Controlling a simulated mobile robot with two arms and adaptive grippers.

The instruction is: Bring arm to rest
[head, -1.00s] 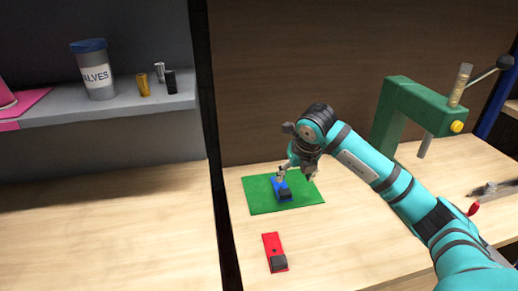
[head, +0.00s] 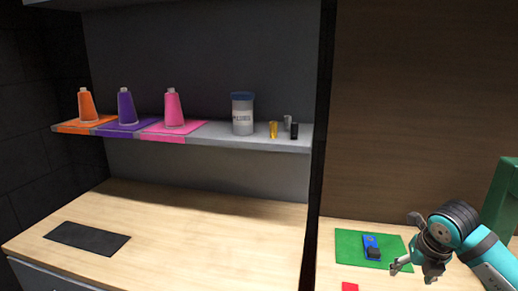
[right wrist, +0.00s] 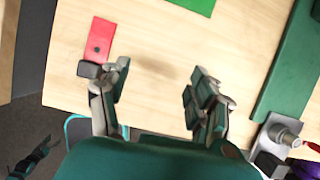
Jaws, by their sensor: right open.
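My right gripper (head: 416,272) is open and empty in the head view, low at the right, just right of the green mat's front corner. In the right wrist view its two fingers (right wrist: 158,88) are spread apart over bare wood with nothing between them. A blue piece with a black end (head: 371,246) lies on the green mat (head: 348,243), apart from the gripper. A red piece (right wrist: 97,42) lies on the table left of the fingers. A dark shape at the lower left of the right wrist view may be my left gripper; its jaws cannot be made out.
A green press frame (head: 498,200) stands at the right edge. A dark upright divider (head: 318,150) separates the two bays. The shelf (head: 230,137) holds orange, purple and pink cones, a blue-lidded jar (head: 242,115) and small cylinders. The left worktop is clear except a black mat (head: 87,239).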

